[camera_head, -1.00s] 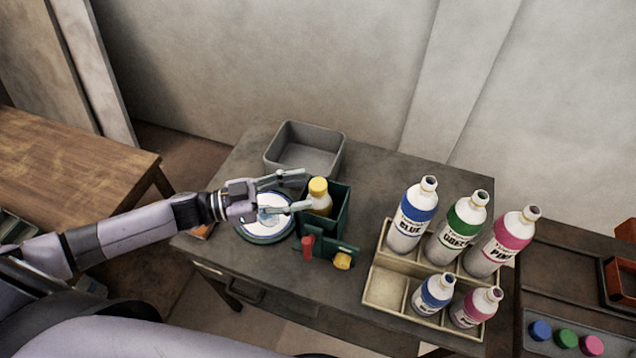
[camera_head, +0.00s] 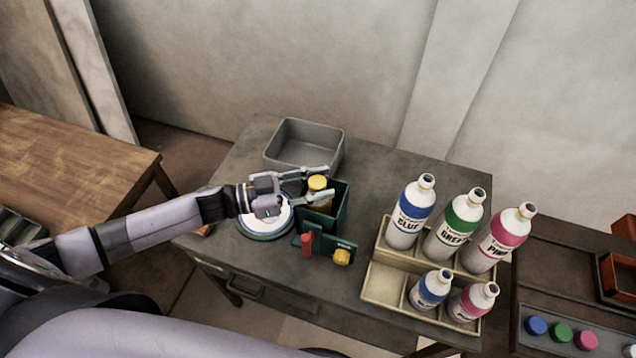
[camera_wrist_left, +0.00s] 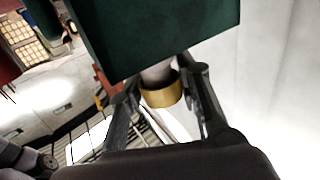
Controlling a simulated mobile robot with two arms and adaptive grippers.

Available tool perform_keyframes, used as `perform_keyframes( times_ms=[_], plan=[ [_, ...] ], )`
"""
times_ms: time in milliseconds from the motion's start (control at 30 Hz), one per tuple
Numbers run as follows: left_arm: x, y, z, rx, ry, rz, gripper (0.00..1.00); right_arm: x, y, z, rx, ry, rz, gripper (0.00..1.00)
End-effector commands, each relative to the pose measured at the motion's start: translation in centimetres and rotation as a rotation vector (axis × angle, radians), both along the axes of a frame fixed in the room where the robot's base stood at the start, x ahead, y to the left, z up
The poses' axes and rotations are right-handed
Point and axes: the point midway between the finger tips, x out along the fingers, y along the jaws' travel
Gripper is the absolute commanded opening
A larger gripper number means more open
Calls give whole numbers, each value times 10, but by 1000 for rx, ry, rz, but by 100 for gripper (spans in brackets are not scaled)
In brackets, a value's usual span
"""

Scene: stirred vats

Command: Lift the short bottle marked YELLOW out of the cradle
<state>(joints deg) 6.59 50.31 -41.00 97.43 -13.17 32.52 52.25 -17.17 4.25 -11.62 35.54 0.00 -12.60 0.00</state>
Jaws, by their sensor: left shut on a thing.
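The short bottle with a yellow cap (camera_head: 317,183) stands in the green cradle (camera_head: 341,212) on the dark table. The cradle hides most of its body, and no marking on it can be read. My left gripper (camera_head: 322,182) reaches in from the left and is shut on the bottle near its cap, one finger on each side. In the left wrist view the gold-looking cap (camera_wrist_left: 162,93) sits between the fingers, with the green cradle wall (camera_wrist_left: 160,35) close by. My right gripper is not in view.
A grey bin (camera_head: 304,146) stands behind the cradle. A round white dish (camera_head: 262,228) lies under my left wrist. A red lever (camera_head: 308,243) and yellow knob (camera_head: 342,257) are at the cradle's front. A beige rack (camera_head: 385,280) of several bottles stands right.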

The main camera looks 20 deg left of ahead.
Motion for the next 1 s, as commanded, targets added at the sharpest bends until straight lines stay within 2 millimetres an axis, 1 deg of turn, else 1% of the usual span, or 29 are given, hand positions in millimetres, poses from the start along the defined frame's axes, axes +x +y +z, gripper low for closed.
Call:
perform_keyframes(
  times_ms=[33, 367, 533, 567, 800, 1000],
  plan=[
    [0, 0, 0, 0, 0, 0, 22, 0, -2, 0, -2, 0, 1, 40],
    [0, 0, 0, 0, 0, -1, 0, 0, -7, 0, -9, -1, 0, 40],
    [0, 0, 0, 0, 0, -1, 0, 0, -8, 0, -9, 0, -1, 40],
    [0, 0, 0, 0, 0, -1, 30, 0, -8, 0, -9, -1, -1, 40],
    [0, 0, 0, 0, 0, 0, 45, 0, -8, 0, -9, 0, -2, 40],
    [0, 0, 0, 0, 0, 0, 45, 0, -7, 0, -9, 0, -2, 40]
  ],
)
